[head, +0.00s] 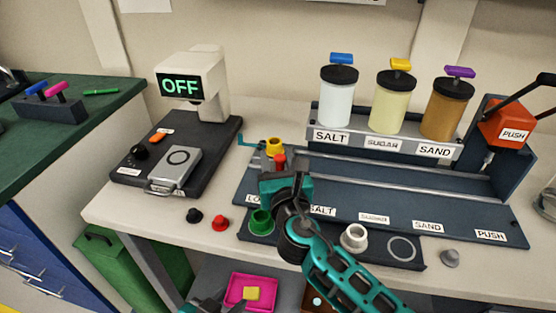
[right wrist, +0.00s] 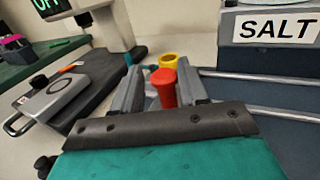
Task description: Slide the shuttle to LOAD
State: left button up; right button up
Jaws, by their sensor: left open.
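The shuttle's red knob (head: 280,160) stands at the left end of the long dark rail base (head: 390,193), behind a label partly hidden so that only "LO" (head: 250,198) reads. A yellow cup (head: 273,147) sits just behind the knob. My right gripper (head: 281,172) is over this end and hides most of the shuttle. My left gripper (head: 203,305) shows only in part at the bottom edge.
Salt (head: 337,103), sugar (head: 393,108) and sand (head: 446,112) dispensers stand behind the rail. A red PUSH block (head: 505,125) is at the right end. A balance reading OFF (head: 182,87) stands left. Green (head: 261,221) and white (head: 354,237) cups sit in front.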

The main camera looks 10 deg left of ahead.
jog(key=shift+s, duration=0.1)
jog(key=p+v, duration=0.1)
jog(key=v, duration=1.1)
jog(key=shift+s+d, duration=0.2)
jog(key=shift+s, duration=0.15)
